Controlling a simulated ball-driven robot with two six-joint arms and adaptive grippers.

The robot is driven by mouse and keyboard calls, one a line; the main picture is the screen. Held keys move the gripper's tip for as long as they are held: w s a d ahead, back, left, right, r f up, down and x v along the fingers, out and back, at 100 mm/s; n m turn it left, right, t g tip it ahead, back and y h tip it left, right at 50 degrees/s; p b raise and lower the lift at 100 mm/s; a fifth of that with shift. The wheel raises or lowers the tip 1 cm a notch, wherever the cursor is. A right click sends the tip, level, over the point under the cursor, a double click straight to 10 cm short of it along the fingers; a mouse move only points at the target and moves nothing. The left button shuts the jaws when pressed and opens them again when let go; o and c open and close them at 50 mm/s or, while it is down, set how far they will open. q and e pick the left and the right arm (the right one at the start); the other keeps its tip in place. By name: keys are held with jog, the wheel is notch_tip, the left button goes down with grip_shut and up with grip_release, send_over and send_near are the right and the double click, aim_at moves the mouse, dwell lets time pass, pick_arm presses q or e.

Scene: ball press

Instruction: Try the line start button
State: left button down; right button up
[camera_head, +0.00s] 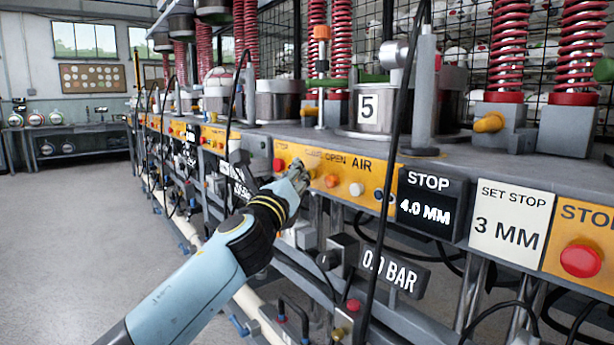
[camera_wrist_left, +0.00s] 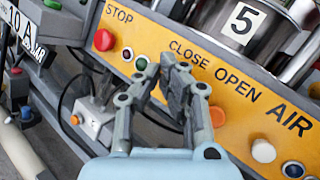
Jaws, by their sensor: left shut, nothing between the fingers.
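My left gripper (camera_head: 299,172) is shut and empty in front of the yellow control panel (camera_head: 319,163) of station 5. In the left wrist view its fingertips (camera_wrist_left: 176,72) cover the panel below the word CLOSE, just right of a green button (camera_wrist_left: 141,63). I cannot tell whether they touch the panel. A small dark red button (camera_wrist_left: 127,53) and a large red STOP button (camera_wrist_left: 103,39) lie further left. An orange button (camera_wrist_left: 217,116) shows under OPEN and a white one (camera_wrist_left: 263,151) under AIR. No label reading line start is legible.
A blue button (camera_wrist_left: 293,168) ends the panel's row. A display (camera_head: 425,208) reads STOP 4.0 MM, and a lower one (camera_head: 394,270) 0.0 BAR. Another red stop button (camera_head: 580,260) is at far right. Black cables hang before the panels. Floor (camera_head: 70,240) at left is clear.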

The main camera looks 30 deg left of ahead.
pick_arm(q)
jog(key=shift+w, duration=0.15)
dwell(0.4)
jog(key=shift+s+a, duration=0.3)
jog(key=shift+s, duration=0.5)
jog(key=shift+s, duration=0.1)
jog(key=s, duration=0.1)
jog(key=s+a, duration=0.1)
jog(key=s, duration=0.1)
jog(key=s+a, duration=0.1)
jog(key=shift+s, duration=0.25)
dwell(0.6)
